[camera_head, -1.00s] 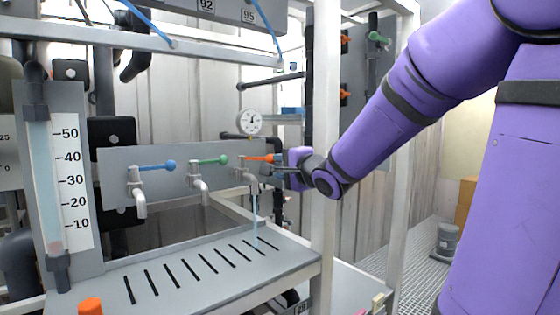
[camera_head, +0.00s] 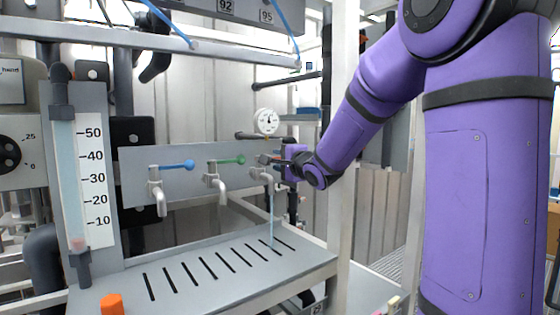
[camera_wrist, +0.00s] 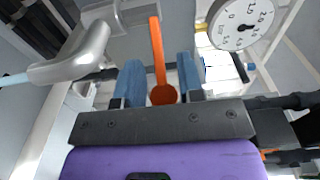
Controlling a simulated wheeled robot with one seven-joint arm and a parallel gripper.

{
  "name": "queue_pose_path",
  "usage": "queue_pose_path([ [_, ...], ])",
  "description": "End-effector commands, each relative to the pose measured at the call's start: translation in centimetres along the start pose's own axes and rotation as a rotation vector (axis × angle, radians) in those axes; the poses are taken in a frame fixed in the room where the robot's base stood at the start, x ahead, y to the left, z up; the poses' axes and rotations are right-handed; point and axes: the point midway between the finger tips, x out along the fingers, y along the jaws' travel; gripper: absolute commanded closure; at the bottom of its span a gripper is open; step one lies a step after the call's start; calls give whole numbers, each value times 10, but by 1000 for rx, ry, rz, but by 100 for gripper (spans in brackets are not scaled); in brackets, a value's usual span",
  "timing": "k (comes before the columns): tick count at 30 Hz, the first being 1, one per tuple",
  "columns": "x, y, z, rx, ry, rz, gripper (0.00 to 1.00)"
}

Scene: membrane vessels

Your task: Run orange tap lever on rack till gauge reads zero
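The orange tap lever (camera_wrist: 156,45) ends in a round orange knob and lies between the two blue fingers of my gripper (camera_wrist: 160,80). The fingers stand apart, with narrow gaps beside the lever; contact is unclear. In the head view my gripper (camera_head: 281,161) is at the rightmost tap (camera_head: 262,175) and largely hides the lever. A thin stream of water (camera_head: 271,215) runs from this tap. The round white gauge (camera_head: 266,121) sits just above it and also shows in the wrist view (camera_wrist: 243,24). Its needle is visible, but I cannot read its exact value.
A blue-lever tap (camera_head: 157,185) and a green-lever tap (camera_head: 216,178) stand left on the same grey panel. Below is a slotted drain shelf (camera_head: 130,262). A scaled tube (camera_head: 66,175) stands at the left. A white rack post (camera_head: 340,130) rises close to my arm.

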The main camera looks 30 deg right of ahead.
Motion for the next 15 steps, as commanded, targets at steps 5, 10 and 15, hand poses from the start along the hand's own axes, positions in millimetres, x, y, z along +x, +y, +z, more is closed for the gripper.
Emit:
queue_pose_path([
  [5, 4, 0, 0, 0, 0, 1, 65],
  [10, 4, 0, 0, 0, 0, 1, 65],
  [15, 3, 0, 0, 0, 0, 1, 100],
])
